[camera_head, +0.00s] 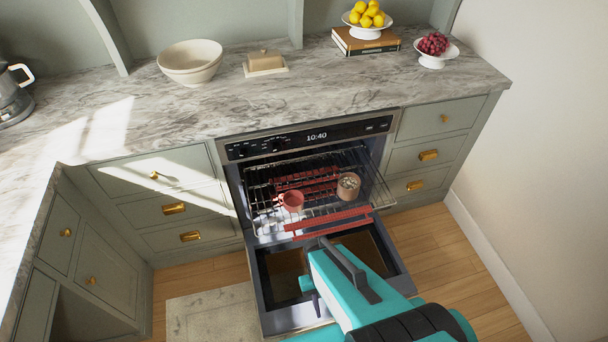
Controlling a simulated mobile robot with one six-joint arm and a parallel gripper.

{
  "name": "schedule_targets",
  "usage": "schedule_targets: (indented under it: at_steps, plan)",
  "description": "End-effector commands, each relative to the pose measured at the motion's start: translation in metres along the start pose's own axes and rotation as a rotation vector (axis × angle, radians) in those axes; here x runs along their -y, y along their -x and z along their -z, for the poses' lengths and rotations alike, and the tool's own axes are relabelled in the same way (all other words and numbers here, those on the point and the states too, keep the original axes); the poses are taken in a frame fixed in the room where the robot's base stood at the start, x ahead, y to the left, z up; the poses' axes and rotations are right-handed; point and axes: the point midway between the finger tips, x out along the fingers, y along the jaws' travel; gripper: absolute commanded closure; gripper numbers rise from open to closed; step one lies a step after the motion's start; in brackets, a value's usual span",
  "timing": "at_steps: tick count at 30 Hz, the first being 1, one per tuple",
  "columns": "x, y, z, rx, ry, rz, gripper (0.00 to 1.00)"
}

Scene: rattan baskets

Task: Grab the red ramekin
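A small red cup-shaped dish (291,201), which looks like the red ramekin, sits on the pulled-out wire rack (263,222) of the open oven, toward the left. A brown round pot (348,187) with pale contents stands on the same rack to its right. My teal arm reaches in from the bottom right and ends in front of the rack, over the lowered oven door. The gripper fingers do not show, so their opening and contents are hidden. The arm appears apart from the red dish.
Red strips (330,222) lie along the rack's front, with more behind. The lowered oven door (268,318) lies below the rack. A marble counter (330,101) above holds a cream bowl (190,68), butter dish (265,63) and fruit bowls. A wall is at right; wooden floor is open there.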

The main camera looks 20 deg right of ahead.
Motion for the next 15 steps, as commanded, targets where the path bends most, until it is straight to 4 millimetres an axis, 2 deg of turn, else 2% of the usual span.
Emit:
schedule_targets:
  at_steps: [10,15]
  plan:
    - [0.000,0.000,0.001,-0.001,-0.001,0.000,0.75]
    - [0.000,0.006,0.013,-0.008,-0.014,0.003,0.75]
